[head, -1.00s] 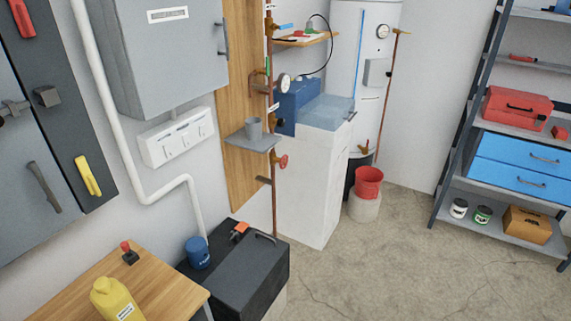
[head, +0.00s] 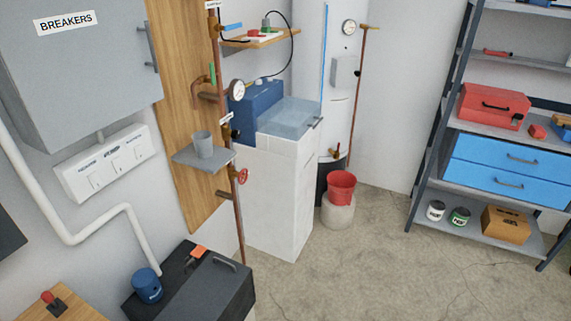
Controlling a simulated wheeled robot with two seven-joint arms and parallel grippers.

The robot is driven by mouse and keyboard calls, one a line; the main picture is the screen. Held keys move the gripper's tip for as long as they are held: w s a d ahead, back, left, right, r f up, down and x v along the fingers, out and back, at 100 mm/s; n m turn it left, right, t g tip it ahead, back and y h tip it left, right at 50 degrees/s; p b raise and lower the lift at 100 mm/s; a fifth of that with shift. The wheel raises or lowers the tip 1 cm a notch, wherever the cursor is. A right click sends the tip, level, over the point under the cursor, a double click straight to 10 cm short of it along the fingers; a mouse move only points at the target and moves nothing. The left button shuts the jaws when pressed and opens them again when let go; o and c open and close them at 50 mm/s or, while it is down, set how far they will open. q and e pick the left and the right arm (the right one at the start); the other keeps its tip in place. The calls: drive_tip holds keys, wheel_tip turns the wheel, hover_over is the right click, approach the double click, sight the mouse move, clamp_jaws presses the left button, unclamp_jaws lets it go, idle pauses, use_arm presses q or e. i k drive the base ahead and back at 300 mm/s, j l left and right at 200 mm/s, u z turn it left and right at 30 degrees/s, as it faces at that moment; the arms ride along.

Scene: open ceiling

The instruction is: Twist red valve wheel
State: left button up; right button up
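The red valve wheel (head: 243,177) is small and sits on the lower part of a vertical copper pipe (head: 239,215), just below and right of a small grey shelf. It stands in front of the left side of a white cabinet. Another small red handle (head: 335,154) shows low on the water heater further back. Neither of my grippers is in the head view.
A grey shelf (head: 187,160) with a grey cup (head: 203,144) juts out beside the pipe. A dark chest (head: 205,292) stands on the floor below. Open concrete floor (head: 390,270) lies to the right.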

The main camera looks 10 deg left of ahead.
sight(241, 175)
drive_tip(key=i+l+z, duration=0.25)
drive_tip(key=i, duration=0.55)
drive_tip(key=i+z, duration=0.25)
drive_tip(key=i, duration=0.6)
drive_tip(key=l, duration=0.1)
